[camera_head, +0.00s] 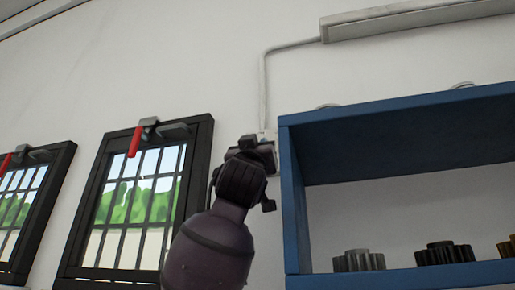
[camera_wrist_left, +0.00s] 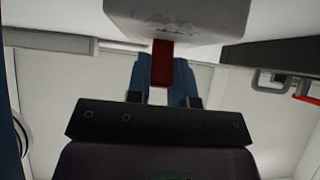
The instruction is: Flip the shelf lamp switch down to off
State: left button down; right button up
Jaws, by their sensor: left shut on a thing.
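The shelf lamp switch is a grey box (camera_wrist_left: 178,14) with a red lever (camera_wrist_left: 162,62) in the left wrist view. The lever sticks out from the box between the two blue fingertips of my left gripper (camera_wrist_left: 161,86), which is shut on it. In the head view my left gripper (camera_head: 262,158) is at the wall just left of the blue shelf, at the lower end of the conduit. It and my arm hide most of the switch there, so the lever's position cannot be told from that view. My right gripper is not in view.
A grey conduit (camera_head: 264,90) runs up the wall to a long lamp (camera_head: 420,18). The blue shelf (camera_head: 292,200) stands close on the right, with several gears (camera_head: 358,261) on it. Two barred windows with red-handled latches (camera_head: 135,141) are on the left.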

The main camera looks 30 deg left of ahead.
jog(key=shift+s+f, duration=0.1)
pick_arm(q)
jog(key=c, duration=1.1)
grip_release()
jog(key=shift+o, duration=0.5)
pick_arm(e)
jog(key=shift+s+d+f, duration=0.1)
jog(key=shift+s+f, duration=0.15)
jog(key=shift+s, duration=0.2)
pick_arm(q)
jog(key=shift+s+d+f, duration=0.1)
jog(key=shift+s+f, duration=0.2)
jog(key=shift+f, duration=0.15)
jog(key=b+v, duration=0.1)
jog(key=v, duration=0.8)
jog(key=shift+s+f, duration=0.25)
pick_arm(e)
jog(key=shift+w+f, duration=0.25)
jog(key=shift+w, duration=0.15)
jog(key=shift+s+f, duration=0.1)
